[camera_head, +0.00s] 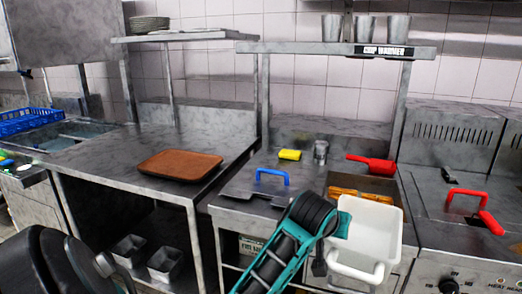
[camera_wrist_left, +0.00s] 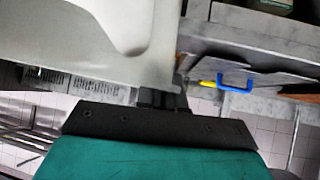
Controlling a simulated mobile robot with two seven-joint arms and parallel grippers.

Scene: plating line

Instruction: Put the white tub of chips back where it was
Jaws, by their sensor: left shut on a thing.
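The white tub (camera_head: 372,226) is in the air in front of the counter, at the lower right of the head view. Its open side faces me and its inner walls look bare white; I see no chips in it. My left gripper (camera_head: 337,226), on the teal and black arm, is shut on the tub's left wall. In the left wrist view the tub (camera_wrist_left: 100,45) fills the upper left, close to the camera. The tub hides part of the counter front. My right gripper is not in view.
Behind the tub, a counter well (camera_head: 350,191) holds golden-brown food. A blue-handled lid (camera_head: 250,191), a red scoop (camera_head: 372,163), a yellow item (camera_head: 289,155) and a metal cup (camera_head: 321,151) are nearby. A brown tray (camera_head: 180,165) lies left, with bare steel around it. A red-handled lid (camera_head: 440,205) is right.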

